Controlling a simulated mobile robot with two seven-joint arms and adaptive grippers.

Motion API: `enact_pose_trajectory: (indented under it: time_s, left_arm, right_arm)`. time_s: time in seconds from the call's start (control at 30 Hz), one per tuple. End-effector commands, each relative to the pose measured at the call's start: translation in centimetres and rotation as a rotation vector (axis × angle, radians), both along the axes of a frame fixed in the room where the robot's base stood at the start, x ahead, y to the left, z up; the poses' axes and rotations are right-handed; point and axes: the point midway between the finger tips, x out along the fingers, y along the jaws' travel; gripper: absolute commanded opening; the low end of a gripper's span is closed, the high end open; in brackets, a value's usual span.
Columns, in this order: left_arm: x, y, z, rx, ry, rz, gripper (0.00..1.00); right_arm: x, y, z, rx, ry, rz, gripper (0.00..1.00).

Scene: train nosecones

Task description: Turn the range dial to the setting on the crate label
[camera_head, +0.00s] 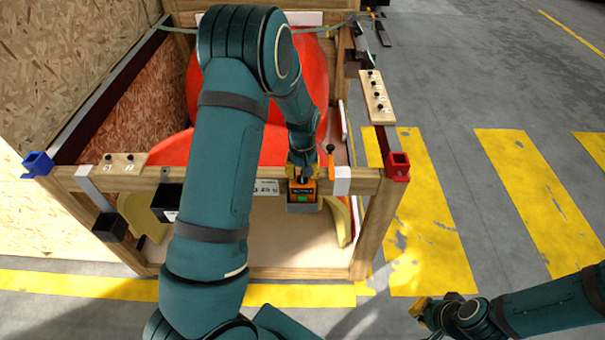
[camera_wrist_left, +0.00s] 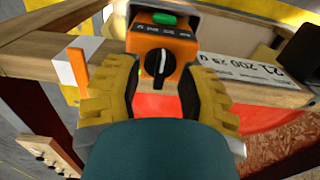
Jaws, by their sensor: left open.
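An orange meter (camera_head: 302,190) with a lit green display stands at the crate's front rail. In the left wrist view the meter (camera_wrist_left: 182,46) shows a black range dial (camera_wrist_left: 159,64), its white pointer line near upright; the markings around it are too small to read. My left gripper (camera_head: 302,166) is at the meter; its open yellow fingers (camera_wrist_left: 158,88) lie either side of the dial, and contact cannot be told. The white crate label (camera_head: 266,187) is on the rail; in the wrist view the label (camera_wrist_left: 252,78) shows digits including "200", partly legible. My right gripper (camera_head: 420,311) is low right, finger gap unclear.
The wooden crate (camera_head: 365,240) holds large red nosecones (camera_head: 311,80). An orange-handled tool (camera_head: 330,150) stands beside the meter. Blue (camera_head: 38,164) and red (camera_head: 397,166) corner clamps sit on the crate. Striped floor to the right is open.

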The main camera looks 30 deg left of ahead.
Motion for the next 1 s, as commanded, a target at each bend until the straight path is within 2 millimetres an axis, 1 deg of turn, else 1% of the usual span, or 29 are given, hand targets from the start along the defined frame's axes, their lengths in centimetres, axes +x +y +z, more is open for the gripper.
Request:
enact_pose_trajectory:
  time_s: [0.17,0.3,0.5,0.6,0.7,1.0]
  left_arm:
    - [0.1,-0.1,3.2,-0.001,-0.006,-0.001,0.39]
    - [0.1,0.0,6.1,0.000,-0.005,0.000,0.39]
    - [0.0,-0.1,9.5,-0.002,-0.003,-0.001,0.39]
    - [0.0,-0.1,10.5,-0.001,-0.001,-0.001,0.39]
    - [0.0,0.0,11.1,-0.001,-0.001,0.000,0.39]
    - [0.0,0.0,11.3,-0.001,0.001,0.000,0.39]
  right_arm:
    - [0.0,0.0,0.0,0.000,0.000,0.000,0.00]
    - [0.0,0.0,0.0,0.000,0.000,0.000,0.00]
    - [0.0,0.0,0.0,0.000,0.000,0.000,0.00]
    - [0.0,0.0,0.0,0.000,0.000,0.000,0.00]
    - [0.0,0.0,0.0,0.000,0.000,0.000,0.00]
    - [0.0,0.0,0.0,0.000,0.000,0.000,0.00]
